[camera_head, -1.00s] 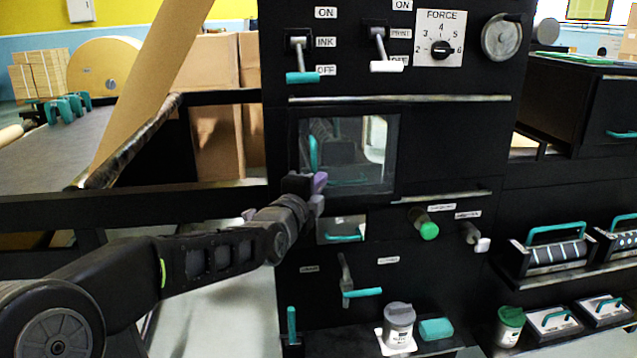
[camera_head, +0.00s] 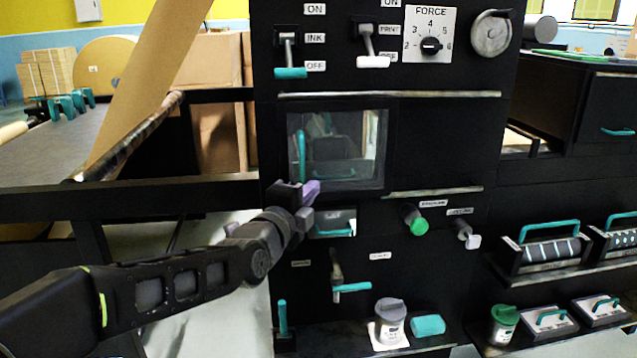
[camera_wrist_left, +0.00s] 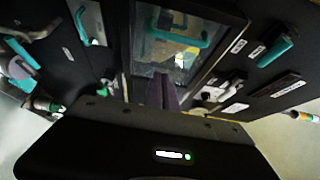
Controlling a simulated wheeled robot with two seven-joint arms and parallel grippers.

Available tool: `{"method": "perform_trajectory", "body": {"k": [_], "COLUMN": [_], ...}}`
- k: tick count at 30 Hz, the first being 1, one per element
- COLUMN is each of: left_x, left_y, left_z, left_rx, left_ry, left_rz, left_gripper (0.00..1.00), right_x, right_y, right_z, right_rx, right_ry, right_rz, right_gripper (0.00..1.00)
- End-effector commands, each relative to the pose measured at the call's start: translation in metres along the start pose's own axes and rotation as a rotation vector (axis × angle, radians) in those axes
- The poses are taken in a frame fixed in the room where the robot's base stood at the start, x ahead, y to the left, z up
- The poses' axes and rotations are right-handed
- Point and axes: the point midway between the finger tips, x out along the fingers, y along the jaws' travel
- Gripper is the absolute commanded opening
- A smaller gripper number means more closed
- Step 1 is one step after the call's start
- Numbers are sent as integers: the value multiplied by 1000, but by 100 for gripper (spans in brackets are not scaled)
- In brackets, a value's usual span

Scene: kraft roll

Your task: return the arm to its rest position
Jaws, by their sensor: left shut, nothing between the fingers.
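My left gripper (camera_head: 306,192) is shut and empty. Its purple fingertips are in front of the black machine panel, at the lower left corner of the framed window (camera_head: 338,146). Whether they touch the panel I cannot tell. In the left wrist view the closed purple fingers (camera_wrist_left: 161,93) point at the lower edge of that window. My left arm (camera_head: 180,283) comes in from the lower left, stretched towards the panel. My right gripper is not in view.
Near the gripper are a green knob (camera_head: 415,220), a teal-handled lever (camera_head: 350,287) and a teal upright handle (camera_head: 283,318). A lidded jar (camera_head: 390,322) and a teal block (camera_head: 428,325) stand on the low shelf. A brown paper web (camera_head: 150,85) runs at the left.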

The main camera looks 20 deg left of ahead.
Motion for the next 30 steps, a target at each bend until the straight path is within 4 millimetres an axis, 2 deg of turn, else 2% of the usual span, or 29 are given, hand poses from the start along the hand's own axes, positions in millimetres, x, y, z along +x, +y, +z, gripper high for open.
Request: {"method": "perform_trajectory", "body": {"k": [3, 6, 23, 26, 30], "left_x": [-14, -18, -19, -19, -19], "left_y": [0, 0, 0, 0, 4], "left_z": [1, 0, 0, 0, -1], "left_rx": [-1, 0, -11, -68, -283], "left_ry": [-2, -1, 0, 0, -1], "left_rz": [-1, 1, 1, 1, 10], "left_gripper": [0, 0, 0, 0, 0], "right_x": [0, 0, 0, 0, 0], "right_y": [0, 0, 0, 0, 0], "right_z": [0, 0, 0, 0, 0], "right_rx": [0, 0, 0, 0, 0], "right_ry": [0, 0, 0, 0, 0], "right_rz": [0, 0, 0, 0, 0], "right_gripper": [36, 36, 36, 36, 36]}}
